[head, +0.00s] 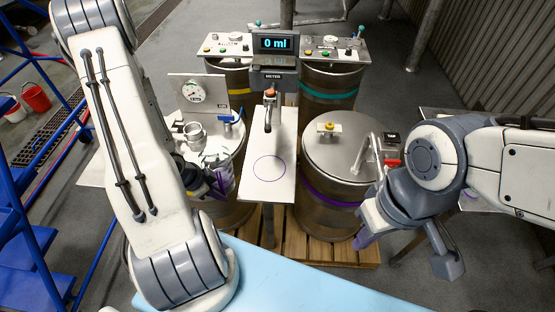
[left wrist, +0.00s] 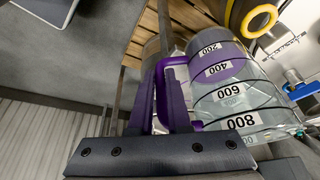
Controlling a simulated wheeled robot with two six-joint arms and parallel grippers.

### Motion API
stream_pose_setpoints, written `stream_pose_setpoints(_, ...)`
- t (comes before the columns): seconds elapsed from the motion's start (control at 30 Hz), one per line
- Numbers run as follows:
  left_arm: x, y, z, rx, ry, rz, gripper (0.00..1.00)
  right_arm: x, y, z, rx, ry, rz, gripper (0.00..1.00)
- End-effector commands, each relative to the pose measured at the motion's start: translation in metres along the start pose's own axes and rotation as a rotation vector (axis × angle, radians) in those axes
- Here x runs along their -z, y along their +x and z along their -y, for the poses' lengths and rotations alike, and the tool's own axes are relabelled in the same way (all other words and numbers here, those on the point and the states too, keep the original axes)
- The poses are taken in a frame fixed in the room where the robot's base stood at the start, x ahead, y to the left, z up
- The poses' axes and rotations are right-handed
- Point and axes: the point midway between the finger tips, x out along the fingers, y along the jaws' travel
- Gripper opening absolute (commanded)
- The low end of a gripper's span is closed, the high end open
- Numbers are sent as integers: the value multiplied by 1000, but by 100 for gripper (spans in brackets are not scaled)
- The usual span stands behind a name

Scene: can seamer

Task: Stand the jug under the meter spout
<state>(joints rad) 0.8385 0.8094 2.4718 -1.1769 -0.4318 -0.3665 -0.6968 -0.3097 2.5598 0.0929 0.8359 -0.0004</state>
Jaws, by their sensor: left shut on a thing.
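The clear jug (head: 224,178) is left of the meter plate, partly hidden by my left arm. In the left wrist view the jug (left wrist: 225,90) shows black marks from 200 to 800 and a purple handle (left wrist: 165,70). My left gripper (head: 205,182) is shut on the handle; its fingers (left wrist: 163,100) lie along it in the left wrist view. The meter (head: 275,62) reads 0 ml. Its spout (head: 268,110) hangs over a white plate (head: 280,192) with an empty purple circle (head: 269,168). My right gripper (head: 366,238) is at the right; its opening is unclear.
Steel drums stand around the plate, including one with a purple band (head: 335,185) at right and one with metal fittings (head: 196,130) on top at left. They rest on a wooden pallet (head: 335,250). A light-blue surface (head: 275,285) lies in front. Blue steps (head: 25,250) stand left.

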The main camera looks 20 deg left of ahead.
Motion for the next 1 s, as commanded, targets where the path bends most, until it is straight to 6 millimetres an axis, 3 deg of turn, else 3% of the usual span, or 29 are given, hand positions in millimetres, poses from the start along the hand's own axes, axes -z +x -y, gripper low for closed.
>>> stream_pose_setpoints(0.17,24,9,-1,-5,17,-2,0,0,-4,0,0,0,0,0)
stream_pose_setpoints(0.5,115,44,-5,-10,29,-3,0,1,-27,2,0,0,0,0)
stream_pose_setpoints(0.7,159,62,-4,-9,26,-2,0,2,-43,3,0,1,0,0)
stream_pose_setpoints(0.83,174,70,-3,-8,21,-3,0,2,-48,4,0,2,0,0)
stream_pose_setpoints(1.0,174,81,-3,-9,14,0,0,3,-50,4,0,2,0,0)
